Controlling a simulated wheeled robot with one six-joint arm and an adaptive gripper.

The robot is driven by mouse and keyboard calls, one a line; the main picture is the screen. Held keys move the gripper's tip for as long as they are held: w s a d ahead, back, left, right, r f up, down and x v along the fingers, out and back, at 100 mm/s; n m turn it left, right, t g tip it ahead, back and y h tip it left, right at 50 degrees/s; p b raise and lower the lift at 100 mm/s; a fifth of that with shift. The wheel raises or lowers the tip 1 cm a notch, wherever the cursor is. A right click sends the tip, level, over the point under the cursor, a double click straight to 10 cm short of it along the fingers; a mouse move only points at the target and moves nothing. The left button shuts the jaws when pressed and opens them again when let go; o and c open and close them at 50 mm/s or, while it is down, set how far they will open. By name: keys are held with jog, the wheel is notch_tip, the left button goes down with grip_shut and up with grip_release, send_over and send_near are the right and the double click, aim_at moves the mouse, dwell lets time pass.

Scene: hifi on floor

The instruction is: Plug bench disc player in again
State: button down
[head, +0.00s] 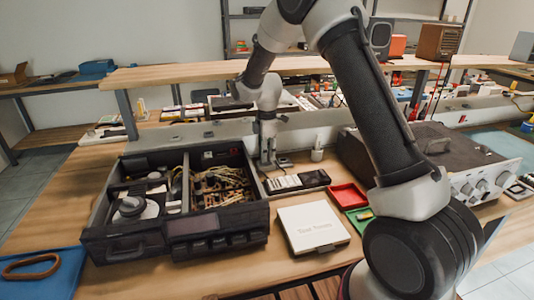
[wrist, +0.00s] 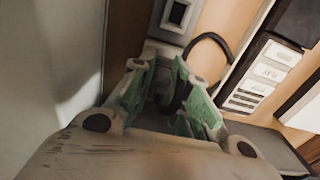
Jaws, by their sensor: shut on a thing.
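The bench disc player (head: 105,245) stands at the left of the bench, an open dark case with its disc mechanism and wiring exposed. My gripper (head: 268,160) is low behind its right rear corner, by the grey upstand. In the wrist view my gripper (wrist: 170,100), with green finger pads, is shut on a dark plug (wrist: 161,93), mostly hidden between the fingers. A black cord (wrist: 217,38) arcs from there to the right. A grey framed socket (wrist: 178,15) lies just beyond the fingertips; the plug looks apart from it.
A black unit with white panels (head: 297,182) lies right of my gripper and shows in the wrist view (wrist: 265,75). A white box (head: 312,228), red tray (head: 347,196) and green tray (head: 357,222) lie in front. A grey amplifier-like unit (head: 485,180) stands right. A shelf (head: 200,73) spans above.

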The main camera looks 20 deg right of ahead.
dwell(0.9)
jog(key=c, duration=1.3)
grip_release()
notch_tip(320, 180, up, 17)
